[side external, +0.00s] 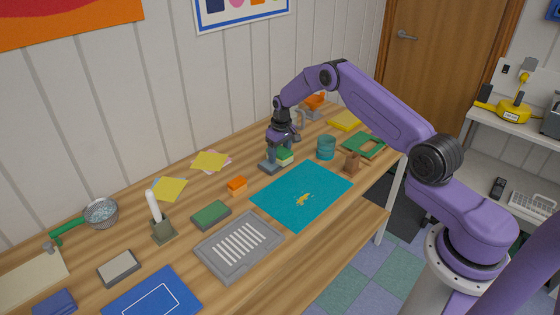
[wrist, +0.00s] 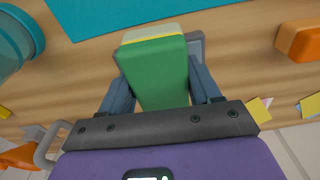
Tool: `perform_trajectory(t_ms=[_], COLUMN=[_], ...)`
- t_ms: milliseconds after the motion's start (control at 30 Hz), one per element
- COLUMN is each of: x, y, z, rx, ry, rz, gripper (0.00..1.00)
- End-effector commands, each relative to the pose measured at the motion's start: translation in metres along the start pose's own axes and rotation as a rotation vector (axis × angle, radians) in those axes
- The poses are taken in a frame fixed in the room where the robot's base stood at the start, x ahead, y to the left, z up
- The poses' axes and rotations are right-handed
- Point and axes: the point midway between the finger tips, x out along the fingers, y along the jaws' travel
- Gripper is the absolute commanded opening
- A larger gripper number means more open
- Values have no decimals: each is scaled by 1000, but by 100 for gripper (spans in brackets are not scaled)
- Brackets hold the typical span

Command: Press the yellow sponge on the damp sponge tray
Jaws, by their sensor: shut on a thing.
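My gripper (wrist: 163,98) is shut on a sponge, a block with a green face (wrist: 160,75) and a yellow layer (wrist: 152,32) along its far end. In the side view the gripper (side external: 283,152) points down, with the green block (side external: 285,155) between its fingers. A flat grey tray (side external: 268,167) lies under the sponge; its edge also shows in the wrist view (wrist: 196,47). The sponge is over the tray and hides most of it. I cannot tell whether they touch.
A teal mat (side external: 300,190) lies in front, with a teal cup (side external: 326,148) to the right and an orange block (side external: 237,185) to the left. A grey slotted tray (side external: 205,250), a green pad (side external: 211,215) and a brush stand (side external: 162,230) occupy the left.

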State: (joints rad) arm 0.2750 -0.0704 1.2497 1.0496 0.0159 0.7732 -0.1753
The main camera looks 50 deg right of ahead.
Motion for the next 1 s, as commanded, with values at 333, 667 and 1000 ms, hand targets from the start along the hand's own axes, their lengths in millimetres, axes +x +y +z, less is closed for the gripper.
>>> perform_trajectory(t_ms=[333,667,1000], x=[-32,-56,-59], y=[0,0,0], z=[-3,-4,-4], rx=[0,0,0], ry=[2,1,0], rz=[0,0,0], gripper=[38,38,38])
